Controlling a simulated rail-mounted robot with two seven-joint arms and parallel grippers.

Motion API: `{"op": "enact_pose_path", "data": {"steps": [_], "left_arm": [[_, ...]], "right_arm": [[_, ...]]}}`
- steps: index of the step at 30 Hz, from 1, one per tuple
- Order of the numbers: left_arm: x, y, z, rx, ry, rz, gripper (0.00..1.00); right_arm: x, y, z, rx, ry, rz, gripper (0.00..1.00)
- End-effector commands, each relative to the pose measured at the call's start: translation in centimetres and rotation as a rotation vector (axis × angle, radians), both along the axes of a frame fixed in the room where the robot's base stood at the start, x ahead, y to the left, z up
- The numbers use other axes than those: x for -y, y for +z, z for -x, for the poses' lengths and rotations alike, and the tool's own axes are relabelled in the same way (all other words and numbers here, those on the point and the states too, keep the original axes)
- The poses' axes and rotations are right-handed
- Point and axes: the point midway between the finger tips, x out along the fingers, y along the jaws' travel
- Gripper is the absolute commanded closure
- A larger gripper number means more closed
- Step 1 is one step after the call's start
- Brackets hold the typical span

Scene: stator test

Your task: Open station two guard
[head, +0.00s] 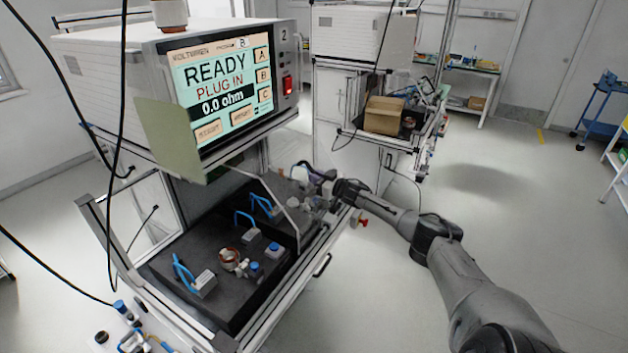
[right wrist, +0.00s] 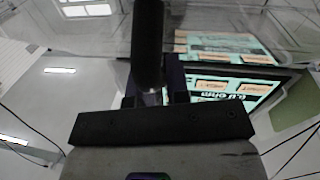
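Station two is the white tester (head: 105,80) marked 2, with its screen (head: 222,85) reading READY, PLUG IN, 0.0 ohm. Below it a dark work bed (head: 190,240) holds a copper-wound stator (head: 229,258). A thin grey angled bar (head: 275,195), perhaps the guard's edge, crosses over the bed. Any clear pane is hard to make out. My right gripper (head: 318,176) is at the bed's far right end. In the right wrist view a dark upright bar (right wrist: 148,45) stands at my fingers (right wrist: 160,90); whether they grip it is unclear. My left gripper is out of view.
A pale green panel (head: 172,140) hangs at the screen's lower left. Blue-handled clamps (head: 202,278) stand on the bed. Black cables hang at the left. Another station with a cardboard box (head: 384,115) stands behind.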

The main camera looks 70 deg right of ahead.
Motion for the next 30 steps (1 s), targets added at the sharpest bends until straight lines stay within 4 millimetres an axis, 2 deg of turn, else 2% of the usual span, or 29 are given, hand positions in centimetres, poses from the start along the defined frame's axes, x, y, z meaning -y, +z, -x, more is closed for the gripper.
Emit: {"op": "enact_pose_path", "data": {"steps": [1,3,20,30], "left_arm": [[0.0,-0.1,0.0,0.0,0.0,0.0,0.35],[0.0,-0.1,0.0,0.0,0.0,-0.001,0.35],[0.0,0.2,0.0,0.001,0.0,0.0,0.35],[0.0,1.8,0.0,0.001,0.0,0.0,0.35]], "right_arm": [[0.3,-0.4,0.3,-0.011,-0.012,-0.001,0.8],[0.3,-0.5,0.2,-0.011,-0.012,-0.001,0.74],[0.0,-0.3,0.4,-0.007,-0.006,-0.002,0.74],[-0.8,-0.2,3.1,-0.01,-0.005,-0.003,0.74]]}}
